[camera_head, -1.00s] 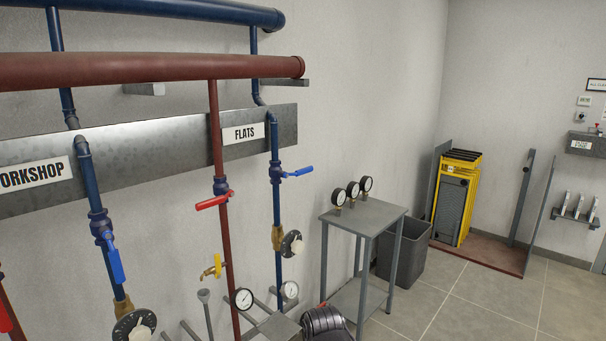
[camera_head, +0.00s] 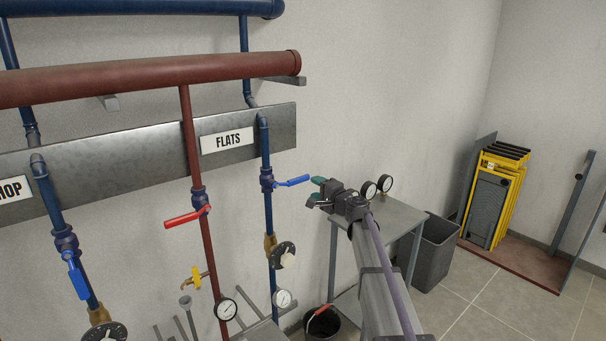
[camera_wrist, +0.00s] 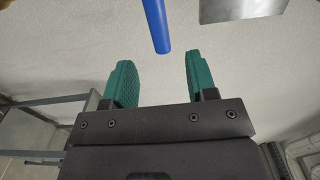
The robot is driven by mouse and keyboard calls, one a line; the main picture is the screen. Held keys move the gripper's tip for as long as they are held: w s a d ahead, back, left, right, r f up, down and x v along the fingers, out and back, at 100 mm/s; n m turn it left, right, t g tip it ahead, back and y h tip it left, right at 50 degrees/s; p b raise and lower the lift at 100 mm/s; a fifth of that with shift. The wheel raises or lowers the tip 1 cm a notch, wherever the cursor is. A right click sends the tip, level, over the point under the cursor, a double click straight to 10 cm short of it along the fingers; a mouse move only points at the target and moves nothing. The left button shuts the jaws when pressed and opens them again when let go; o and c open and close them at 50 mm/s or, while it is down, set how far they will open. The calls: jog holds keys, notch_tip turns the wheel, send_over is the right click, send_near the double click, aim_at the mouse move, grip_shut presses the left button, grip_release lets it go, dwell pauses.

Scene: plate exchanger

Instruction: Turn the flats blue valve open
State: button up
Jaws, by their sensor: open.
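The flats blue valve (camera_head: 267,180) sits on the blue pipe under the FLATS sign (camera_head: 228,140). Its blue lever (camera_head: 292,182) sticks out to the right, across the pipe. My gripper (camera_head: 316,192) is open and empty, just right of the lever's free end in the head view. In the wrist view the green-padded fingers of my gripper (camera_wrist: 156,82) stand apart. The end of the blue lever (camera_wrist: 157,28) shows beyond the fingertips, in line with the gap and apart from both fingers.
A red lever (camera_head: 187,216) is on the red pipe (camera_head: 191,150) to the left. A gauge table (camera_head: 405,215) stands behind my arm, with a grey bin (camera_head: 433,255) to its right. A black bucket (camera_head: 320,325) is on the floor below. A thick red pipe (camera_head: 150,78) runs above.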

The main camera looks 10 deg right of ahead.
aim_at(301, 181)
jog(key=x, duration=1.1)
jog(key=shift+s+a, duration=0.15)
grip_shut()
